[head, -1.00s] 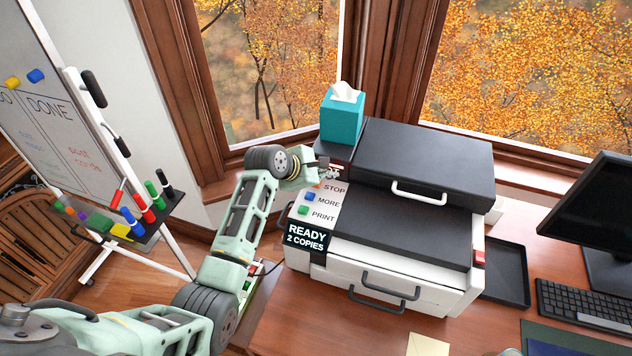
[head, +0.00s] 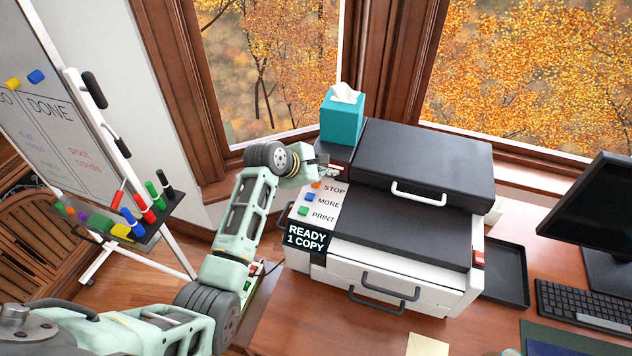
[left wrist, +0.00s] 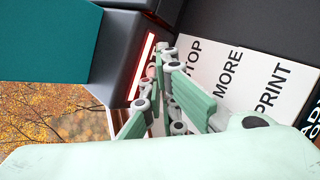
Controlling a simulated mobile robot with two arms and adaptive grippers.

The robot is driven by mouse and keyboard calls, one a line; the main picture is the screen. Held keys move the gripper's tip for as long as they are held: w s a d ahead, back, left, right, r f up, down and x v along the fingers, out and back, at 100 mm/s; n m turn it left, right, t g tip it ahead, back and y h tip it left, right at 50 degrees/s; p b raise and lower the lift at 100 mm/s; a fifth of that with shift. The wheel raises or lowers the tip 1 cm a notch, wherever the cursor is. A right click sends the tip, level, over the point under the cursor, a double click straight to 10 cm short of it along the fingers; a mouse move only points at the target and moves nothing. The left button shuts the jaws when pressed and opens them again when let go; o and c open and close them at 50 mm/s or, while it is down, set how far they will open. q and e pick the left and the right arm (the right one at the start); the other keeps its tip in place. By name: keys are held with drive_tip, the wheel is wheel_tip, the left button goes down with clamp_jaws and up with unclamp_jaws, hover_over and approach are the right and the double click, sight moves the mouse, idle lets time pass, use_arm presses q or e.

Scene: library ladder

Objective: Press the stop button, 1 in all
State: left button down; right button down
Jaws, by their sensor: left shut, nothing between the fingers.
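The printer's control panel (head: 312,213) has an orange stop button (head: 316,185), a blue MORE button (head: 309,197) and a green PRINT button (head: 303,210), each with a printed label. The display (head: 306,238) below reads "READY 1 COPY". My left gripper (head: 332,172) is shut and empty, just above the top of the panel, close to the stop button. In the left wrist view its fingers (left wrist: 162,62) cover the start of the STOP label and hide the buttons. I cannot tell whether they touch anything. My right gripper is not in view.
A teal tissue box (head: 342,120) stands on the printer's back left corner. The dark scanner lid (head: 425,160) lies right of the panel. A whiteboard (head: 50,120) with a marker tray stands left. A monitor (head: 590,210) and keyboard (head: 580,305) are right.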

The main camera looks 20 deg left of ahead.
use_arm(q)
drive_tip(key=shift+r, duration=0.2)
wheel_tip(320, 180, up, 5)
drive_tip(key=shift+f, duration=0.1)
idle(0.5)
idle(0.8)
